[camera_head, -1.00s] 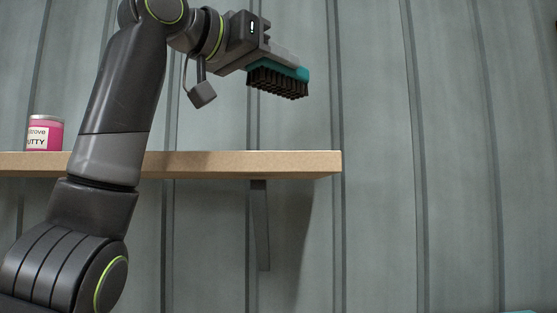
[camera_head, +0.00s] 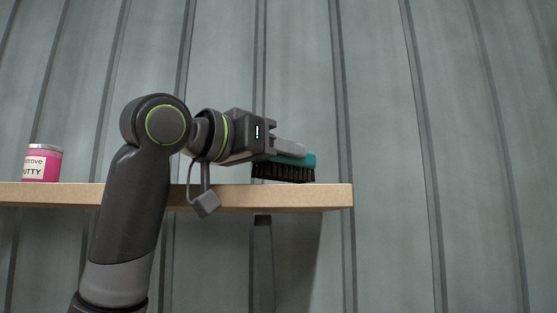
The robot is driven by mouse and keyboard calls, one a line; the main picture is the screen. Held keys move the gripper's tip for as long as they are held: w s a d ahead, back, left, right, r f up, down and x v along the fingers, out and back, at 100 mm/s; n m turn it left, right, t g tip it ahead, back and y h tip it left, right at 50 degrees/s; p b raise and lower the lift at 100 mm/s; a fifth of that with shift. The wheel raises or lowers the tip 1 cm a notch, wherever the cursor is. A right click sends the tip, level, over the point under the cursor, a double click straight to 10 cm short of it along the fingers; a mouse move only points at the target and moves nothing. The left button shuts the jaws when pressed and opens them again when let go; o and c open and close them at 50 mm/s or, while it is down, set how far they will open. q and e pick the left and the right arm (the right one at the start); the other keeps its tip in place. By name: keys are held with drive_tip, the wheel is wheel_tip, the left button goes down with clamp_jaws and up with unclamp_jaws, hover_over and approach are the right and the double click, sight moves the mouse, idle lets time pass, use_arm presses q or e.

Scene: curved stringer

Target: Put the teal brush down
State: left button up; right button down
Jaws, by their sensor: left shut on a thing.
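The teal brush (camera_head: 302,160) has a teal back and dark bristles that point down. It is at the right end of a wooden shelf (camera_head: 330,197), with its bristles at the level of the shelf top. I cannot tell for sure whether the bristles touch the board. My left gripper (camera_head: 285,147) comes in from the left and is shut on the brush; its fingers hide part of the teal back. My right gripper is not in view.
A pink putty tin (camera_head: 42,164) with a grey lid stands on the shelf at the far left. A dark bracket (camera_head: 263,262) holds the shelf from below. The ribbed grey wall (camera_head: 420,130) is behind. The shelf between tin and arm looks clear.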

use_arm(q)
drive_tip(key=shift+f, duration=0.65)
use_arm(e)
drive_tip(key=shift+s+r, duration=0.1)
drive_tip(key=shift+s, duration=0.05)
use_arm(q)
drive_tip(key=shift+f, duration=0.2)
drive_tip(key=o, duration=1.1)
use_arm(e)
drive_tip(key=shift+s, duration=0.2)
